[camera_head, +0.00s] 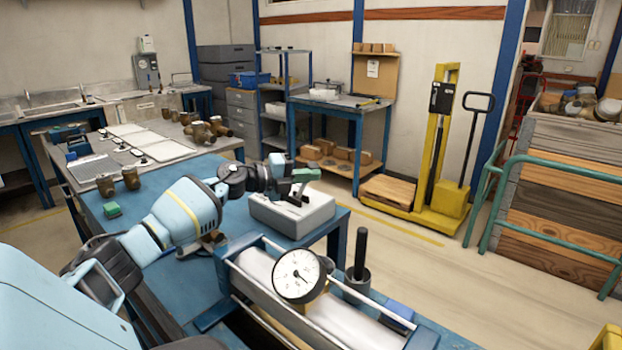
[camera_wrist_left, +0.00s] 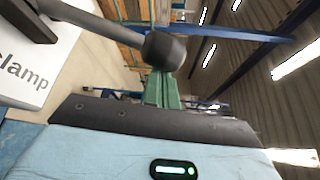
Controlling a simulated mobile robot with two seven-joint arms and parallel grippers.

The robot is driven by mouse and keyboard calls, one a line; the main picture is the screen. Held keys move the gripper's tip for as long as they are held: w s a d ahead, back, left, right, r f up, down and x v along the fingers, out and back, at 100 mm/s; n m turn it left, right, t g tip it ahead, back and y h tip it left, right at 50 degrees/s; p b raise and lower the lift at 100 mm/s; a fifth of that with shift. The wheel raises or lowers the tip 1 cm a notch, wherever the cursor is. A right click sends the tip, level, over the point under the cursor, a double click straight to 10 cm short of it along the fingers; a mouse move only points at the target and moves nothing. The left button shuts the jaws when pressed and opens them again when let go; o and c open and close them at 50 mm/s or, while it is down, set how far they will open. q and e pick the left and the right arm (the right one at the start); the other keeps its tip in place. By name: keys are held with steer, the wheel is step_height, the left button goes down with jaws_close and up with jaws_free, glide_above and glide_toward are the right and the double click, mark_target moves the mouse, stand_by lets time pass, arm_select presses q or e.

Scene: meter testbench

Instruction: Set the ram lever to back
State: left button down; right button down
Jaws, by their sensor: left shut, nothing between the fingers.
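My left gripper (camera_head: 301,175) reaches in from the left over a grey control box (camera_head: 292,213) on the blue bench. Its green fingers are shut and hold nothing. In the left wrist view the shut green fingers (camera_wrist_left: 162,90) are close beside the dark rounded knob of a grey lever (camera_wrist_left: 165,50); I cannot tell whether they touch. A white panel lettered "clamp" (camera_wrist_left: 30,60) shows at the left there. I cannot tell whether this lever is the ram lever or the clamp lever. In the head view the gripper partly hides the levers on the box. My right gripper is not in view.
A cylinder rig with a round dial gauge (camera_head: 299,275) stands in front of the box, with a dark upright post (camera_head: 360,262) beside it. Brass meter bodies (camera_head: 130,178) stand behind.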

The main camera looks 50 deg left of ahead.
arm_select(q)
steer(key=shift+a+r, duration=0.15)
steer(key=shift+a, duration=0.05)
steer(key=a+r+n+t, duration=0.1)
steer(key=a+n+t, duration=0.1)
steer(key=a+n, duration=0.2)
steer(key=shift+s+a+r+n+h+b, duration=0.3)
steer(key=shift+s+a+r+h+b, duration=0.15)
steer(key=shift+a, duration=0.8)
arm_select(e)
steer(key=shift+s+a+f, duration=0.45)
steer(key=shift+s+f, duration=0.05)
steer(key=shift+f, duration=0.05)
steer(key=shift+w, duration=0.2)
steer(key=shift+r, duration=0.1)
